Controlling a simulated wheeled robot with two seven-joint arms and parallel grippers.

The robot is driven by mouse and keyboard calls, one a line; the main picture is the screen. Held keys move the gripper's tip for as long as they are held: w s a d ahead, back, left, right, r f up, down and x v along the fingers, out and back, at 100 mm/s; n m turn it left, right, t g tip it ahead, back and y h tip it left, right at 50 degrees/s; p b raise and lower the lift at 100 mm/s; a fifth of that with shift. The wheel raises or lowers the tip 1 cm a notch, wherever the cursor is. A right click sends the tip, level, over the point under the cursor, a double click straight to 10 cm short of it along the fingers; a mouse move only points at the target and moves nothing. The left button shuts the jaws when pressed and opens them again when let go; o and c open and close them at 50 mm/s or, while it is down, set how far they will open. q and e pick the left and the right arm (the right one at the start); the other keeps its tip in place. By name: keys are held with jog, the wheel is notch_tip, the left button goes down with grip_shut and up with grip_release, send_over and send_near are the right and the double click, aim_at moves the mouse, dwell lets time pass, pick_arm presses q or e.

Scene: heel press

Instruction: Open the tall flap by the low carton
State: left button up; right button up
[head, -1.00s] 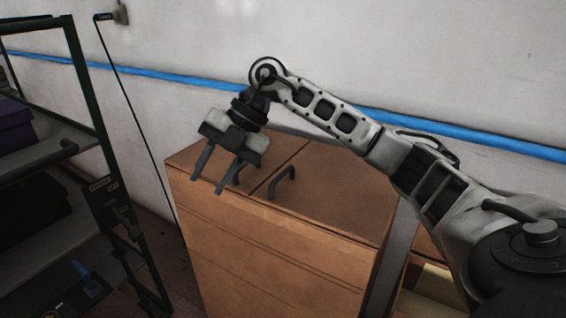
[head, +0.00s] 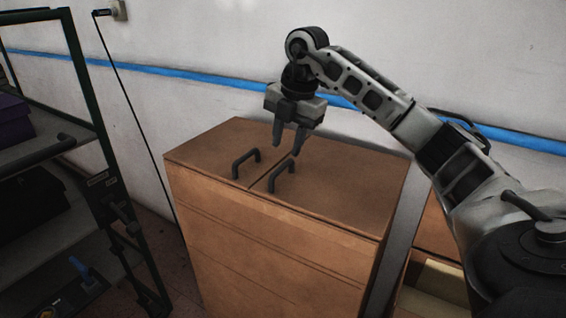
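A tall brown carton (head: 280,262) stands against the wall. Its top has two closed flaps, a left flap (head: 205,152) and a right flap (head: 335,185), that meet at a seam. Each flap has a dark handle by the seam: the left handle (head: 246,157) and the right handle (head: 281,174). A lower carton (head: 440,240), partly hidden behind my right arm, stands to the right of the tall one. My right gripper (head: 287,153) points down with its fingers apart and empty, over the right flap, just behind the right handle. My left gripper is not in view.
A dark metal shelf rack (head: 95,150) with purple (head: 12,120) and black boxes stands at the left. A blue-handled tool (head: 82,270) lies on its low shelf. A blue stripe (head: 170,72) runs along the wall behind. A narrow gap separates the two cartons.

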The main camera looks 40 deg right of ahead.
aim_at(281, 167)
jog(key=shift+w+a+f, duration=0.1)
jog(key=shift+w+f, duration=0.1)
jog(key=shift+f, duration=0.7)
jog(key=shift+w+a+f, duration=0.1)
jog(key=shift+w+f, duration=0.05)
jog(key=shift+f, duration=0.7)
jog(key=shift+w+f, duration=0.2)
jog(key=shift+f, duration=0.7)
grip_shut()
